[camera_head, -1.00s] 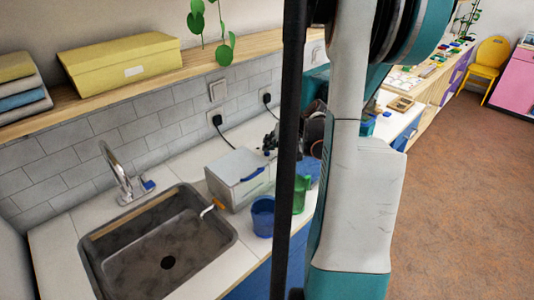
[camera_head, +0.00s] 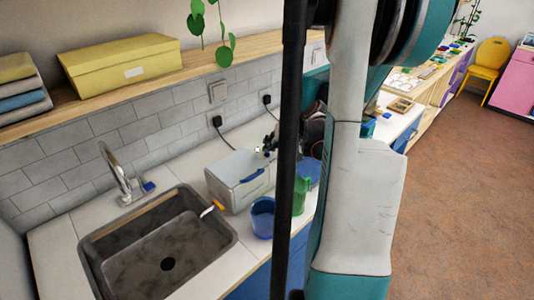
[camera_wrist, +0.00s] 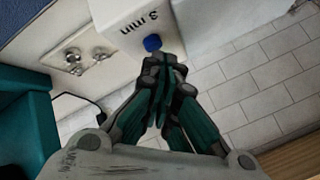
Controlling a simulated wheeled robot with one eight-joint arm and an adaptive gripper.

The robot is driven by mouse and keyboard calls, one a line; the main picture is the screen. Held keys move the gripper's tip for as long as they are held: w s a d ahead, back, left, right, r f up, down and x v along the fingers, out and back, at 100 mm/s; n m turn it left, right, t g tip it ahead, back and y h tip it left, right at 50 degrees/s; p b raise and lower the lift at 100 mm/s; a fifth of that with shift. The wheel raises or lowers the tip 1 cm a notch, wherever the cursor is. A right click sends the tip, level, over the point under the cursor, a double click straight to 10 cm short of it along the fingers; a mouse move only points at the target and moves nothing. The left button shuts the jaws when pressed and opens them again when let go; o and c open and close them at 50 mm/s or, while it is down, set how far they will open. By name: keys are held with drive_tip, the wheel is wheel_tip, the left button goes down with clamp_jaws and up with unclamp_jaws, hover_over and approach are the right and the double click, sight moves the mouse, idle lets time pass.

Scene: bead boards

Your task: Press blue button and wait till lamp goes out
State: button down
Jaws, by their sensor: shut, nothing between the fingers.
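The blue button (camera_wrist: 152,43) is on a white box face marked "3 min" (camera_wrist: 138,22) in the wrist view. My gripper (camera_wrist: 157,62) is shut and empty, its fingertips right at the button; I cannot tell whether they press it. In the head view my gripper (camera_head: 269,146) is a dark shape behind the back corner of the pale metal box with a blue handle (camera_head: 236,182), partly hidden by my arm. A small pale-green spot (camera_head: 257,149) shows beside it, possibly the lamp; it is too small to be sure.
A sink (camera_head: 150,250) with a tap (camera_head: 117,170) lies left of the box. A blue cup (camera_head: 262,218) and a green cup (camera_head: 301,195) stand in front of it. A tiled wall (camera_wrist: 265,85) and sockets (camera_head: 216,121) are behind. A shelf holds a yellow box (camera_head: 120,68).

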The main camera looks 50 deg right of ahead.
drive_tip(key=shift+r, duration=0.45)
wheel_tip(320, 180, up, 5)
drive_tip(key=p, duration=0.3)
drive_tip(key=shift+p, duration=0.4)
idle(0.7)
